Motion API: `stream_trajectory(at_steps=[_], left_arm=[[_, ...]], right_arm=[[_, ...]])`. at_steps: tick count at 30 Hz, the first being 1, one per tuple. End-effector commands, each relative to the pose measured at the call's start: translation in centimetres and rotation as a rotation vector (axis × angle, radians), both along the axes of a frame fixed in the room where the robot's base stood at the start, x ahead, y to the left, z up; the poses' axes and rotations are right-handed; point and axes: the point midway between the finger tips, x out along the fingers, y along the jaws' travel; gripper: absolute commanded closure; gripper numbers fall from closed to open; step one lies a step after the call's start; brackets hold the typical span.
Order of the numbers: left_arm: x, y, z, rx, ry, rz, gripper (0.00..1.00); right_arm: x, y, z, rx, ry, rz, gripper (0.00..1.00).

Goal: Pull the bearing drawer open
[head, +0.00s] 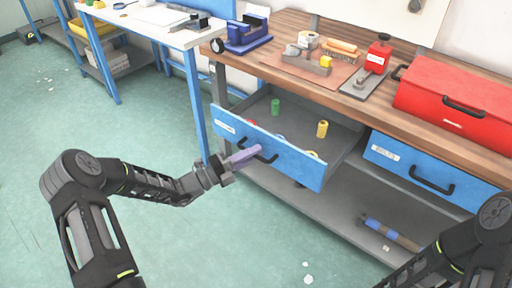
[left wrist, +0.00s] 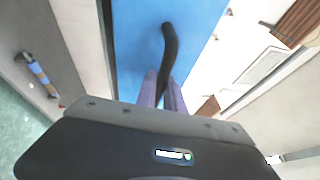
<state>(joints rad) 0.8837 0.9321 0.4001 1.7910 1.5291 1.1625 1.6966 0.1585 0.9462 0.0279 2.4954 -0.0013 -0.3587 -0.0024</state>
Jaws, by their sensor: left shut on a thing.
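The bearing drawer (head: 303,167) has a blue front with a white label and a black handle. In the head view it stands open, pulled out from under the wooden workbench, with several small colored parts inside. My left gripper (head: 257,151) is at the drawer's front, its purple fingers shut on the black handle (head: 272,158). In the left wrist view the handle (left wrist: 168,45) runs down between the purple fingers (left wrist: 162,92), against the blue drawer front (left wrist: 135,50). My right arm shows at the lower right of the head view; its gripper is out of the picture.
A second blue drawer (head: 430,173) with a black handle is shut at the right. A red toolbox (head: 455,100) and a red clamp tool (head: 378,57) stand on the workbench (head: 290,22). A blue and brown tool (head: 390,233) lies on the lower shelf. The floor in front is mostly clear.

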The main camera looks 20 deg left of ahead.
Motion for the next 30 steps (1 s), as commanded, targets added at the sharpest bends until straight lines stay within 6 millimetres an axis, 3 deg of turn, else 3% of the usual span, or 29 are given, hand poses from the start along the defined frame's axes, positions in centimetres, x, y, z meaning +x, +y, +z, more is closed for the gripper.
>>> stream_trajectory(at_steps=[9,10,17,30], left_arm=[[-0.07,0.0,-0.12,0.002,0.001,-0.001,1.0],[-0.07,0.0,-0.13,0.002,0.001,-0.001,0.85],[-0.04,0.0,-0.07,0.001,0.001,0.0,0.66],[-0.84,0.91,-0.28,0.001,0.0,0.001,0.66]], right_arm=[[0.0,-0.01,-0.01,0.0,0.0,0.0,0.64],[0.0,-0.01,-0.01,0.0,0.0,0.0,0.64],[0.0,0.0,-0.01,0.0,0.0,0.0,0.64],[0.0,0.0,-0.04,0.0,0.0,0.0,0.64]])
